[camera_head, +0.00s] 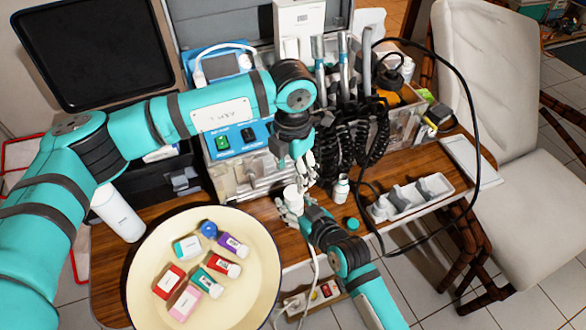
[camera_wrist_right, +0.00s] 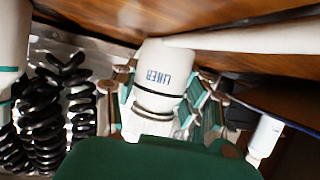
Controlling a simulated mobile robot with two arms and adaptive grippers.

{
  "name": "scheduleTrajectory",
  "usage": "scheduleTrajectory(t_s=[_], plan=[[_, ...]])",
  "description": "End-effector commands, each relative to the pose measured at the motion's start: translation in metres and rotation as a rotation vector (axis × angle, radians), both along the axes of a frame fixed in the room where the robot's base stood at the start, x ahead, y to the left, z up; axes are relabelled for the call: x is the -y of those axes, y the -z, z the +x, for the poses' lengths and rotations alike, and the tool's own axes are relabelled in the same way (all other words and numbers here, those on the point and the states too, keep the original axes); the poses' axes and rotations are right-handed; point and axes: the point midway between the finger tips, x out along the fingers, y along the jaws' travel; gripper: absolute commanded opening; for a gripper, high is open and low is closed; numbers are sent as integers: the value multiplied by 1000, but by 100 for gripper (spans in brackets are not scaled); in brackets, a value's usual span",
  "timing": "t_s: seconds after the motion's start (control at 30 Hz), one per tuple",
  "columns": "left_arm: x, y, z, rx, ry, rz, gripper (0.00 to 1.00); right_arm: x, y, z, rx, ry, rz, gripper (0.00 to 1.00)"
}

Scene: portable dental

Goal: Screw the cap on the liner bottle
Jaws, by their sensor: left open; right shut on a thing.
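The white liner bottle (camera_wrist_right: 160,78), marked LINER, fills the middle of the right wrist view with its lettering upside down. The fingers of my right gripper (camera_head: 291,206) are shut around it, and its white top (camera_head: 292,192) shows between them in the head view. My left gripper (camera_head: 304,169) is open and points down, just above and right of the bottle. Its fingertips overlap the bottle area, so contact cannot be told. A small green cap (camera_head: 352,224) lies on the wooden table, right of my right gripper. A large dark green shape covers the bottom of the wrist view.
Another small bottle (camera_head: 341,188) stands close to the right of both grippers. A cream bowl (camera_head: 146,247) with several coloured bottles stands at the left front. A white tray (camera_head: 447,188) lies to the right. Black coiled hoses (camera_head: 350,140) and the dental unit (camera_head: 236,178) stand behind.

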Motion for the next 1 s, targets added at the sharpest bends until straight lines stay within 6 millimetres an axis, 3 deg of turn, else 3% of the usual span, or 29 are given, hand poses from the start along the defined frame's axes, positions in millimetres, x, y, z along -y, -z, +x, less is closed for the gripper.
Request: scheduleTrajectory(t_s=[0.5,0.93,1.0], plan=[[1,69,0,-2,1,1,61,0,0,0,-1,0,-1,0],[1,78,0,-1,2,1,61,0,0,0,-1,0,-1,0],[1,78,0,-1,2,1,52,0,0,0,-1,0,-1,0]])
